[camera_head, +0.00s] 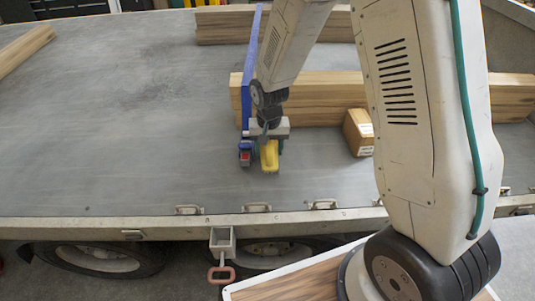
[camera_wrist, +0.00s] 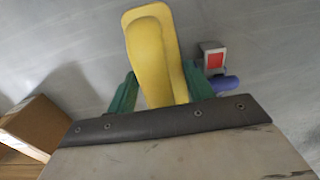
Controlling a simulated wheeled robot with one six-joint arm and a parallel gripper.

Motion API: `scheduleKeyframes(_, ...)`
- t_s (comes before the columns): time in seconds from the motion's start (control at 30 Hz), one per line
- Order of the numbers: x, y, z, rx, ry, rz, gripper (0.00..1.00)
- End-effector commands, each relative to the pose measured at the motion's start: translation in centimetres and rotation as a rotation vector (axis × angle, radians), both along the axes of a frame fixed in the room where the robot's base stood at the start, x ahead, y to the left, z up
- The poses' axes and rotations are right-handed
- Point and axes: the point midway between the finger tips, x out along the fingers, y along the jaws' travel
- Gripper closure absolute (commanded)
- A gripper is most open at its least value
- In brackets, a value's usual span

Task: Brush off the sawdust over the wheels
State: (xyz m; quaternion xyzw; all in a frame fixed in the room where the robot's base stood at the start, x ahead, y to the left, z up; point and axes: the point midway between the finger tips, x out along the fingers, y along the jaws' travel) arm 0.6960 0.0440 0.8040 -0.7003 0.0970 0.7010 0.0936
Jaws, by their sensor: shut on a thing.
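My gripper (camera_head: 266,141) is low over the near part of the grey trailer bed (camera_head: 120,130). The brush also shows in the head view (camera_head: 269,157), hanging below the fingers. I cannot tell whether it touches the bed. Two wheels, the left one (camera_head: 98,258) and the middle one (camera_head: 268,250), show partly under the trailer's near edge. I cannot make out sawdust clearly; a dark smudged patch (camera_head: 145,85) lies on the bed.
A blue bar (camera_head: 248,75) with a blue and red end (camera_head: 245,154) is just left of my gripper. A cardboard box (camera_head: 358,132) and wooden beams (camera_head: 320,92) lie to the right. Metal latches (camera_head: 257,208) line the near edge.

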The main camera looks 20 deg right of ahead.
Motion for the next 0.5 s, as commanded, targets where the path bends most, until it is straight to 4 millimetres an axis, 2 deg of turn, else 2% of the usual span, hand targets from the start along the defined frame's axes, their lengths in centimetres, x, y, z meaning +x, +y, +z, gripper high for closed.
scheduleKeyframes(0.3, 0.0, -0.1, 2.8, 0.000, -0.002, -0.001, 0.77)
scheduleKeyframes(0.5, 0.0, -0.1, 3.5, 0.001, -0.001, -0.001, 0.77)
